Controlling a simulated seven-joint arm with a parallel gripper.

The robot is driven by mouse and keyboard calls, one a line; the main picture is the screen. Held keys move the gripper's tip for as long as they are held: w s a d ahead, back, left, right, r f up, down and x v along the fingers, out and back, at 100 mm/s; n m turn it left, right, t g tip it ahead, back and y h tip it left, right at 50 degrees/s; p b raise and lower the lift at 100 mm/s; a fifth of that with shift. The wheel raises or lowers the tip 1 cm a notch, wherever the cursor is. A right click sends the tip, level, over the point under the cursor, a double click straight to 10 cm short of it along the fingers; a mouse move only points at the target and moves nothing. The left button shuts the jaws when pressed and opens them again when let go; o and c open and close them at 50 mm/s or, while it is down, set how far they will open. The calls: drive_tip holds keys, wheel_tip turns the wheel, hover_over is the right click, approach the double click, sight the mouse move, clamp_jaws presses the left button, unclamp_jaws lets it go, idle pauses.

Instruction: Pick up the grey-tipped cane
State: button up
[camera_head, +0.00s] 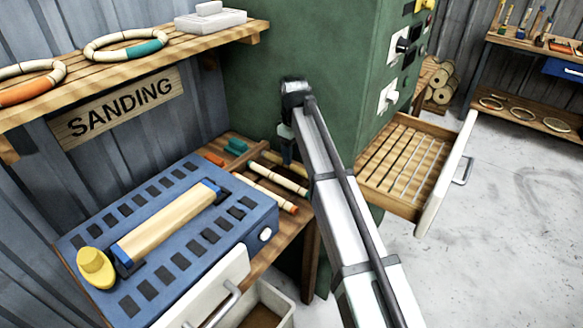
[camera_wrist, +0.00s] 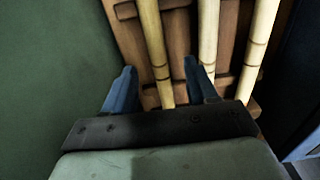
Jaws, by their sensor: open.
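In the wrist view three pale canes lie side by side on a wooden rack: a left cane (camera_wrist: 153,40), a middle cane (camera_wrist: 208,35) and a right cane (camera_wrist: 258,45). No grey tip shows, so I cannot tell which cane is the grey-tipped one. My gripper (camera_wrist: 160,85) is open, its blue fingers astride the left cane; the right finger overlaps the middle cane. In the head view, my gripper (camera_head: 287,150) is over the rack's far end, by the green cabinet.
A blue slotted box (camera_head: 165,225) with a wooden roller and yellow knob stands left of the canes. The green cabinet (camera_head: 300,50) rises close behind my gripper. An open slatted drawer (camera_head: 408,165) is at right. A shelf (camera_head: 150,62) holds cane rings.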

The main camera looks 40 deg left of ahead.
sight(294, 165)
drive_tip(key=shift+w+a+f, duration=0.1)
drive_tip(key=shift+w+f, duration=0.05)
drive_tip(key=shift+f, duration=2.4)
clamp_jaws()
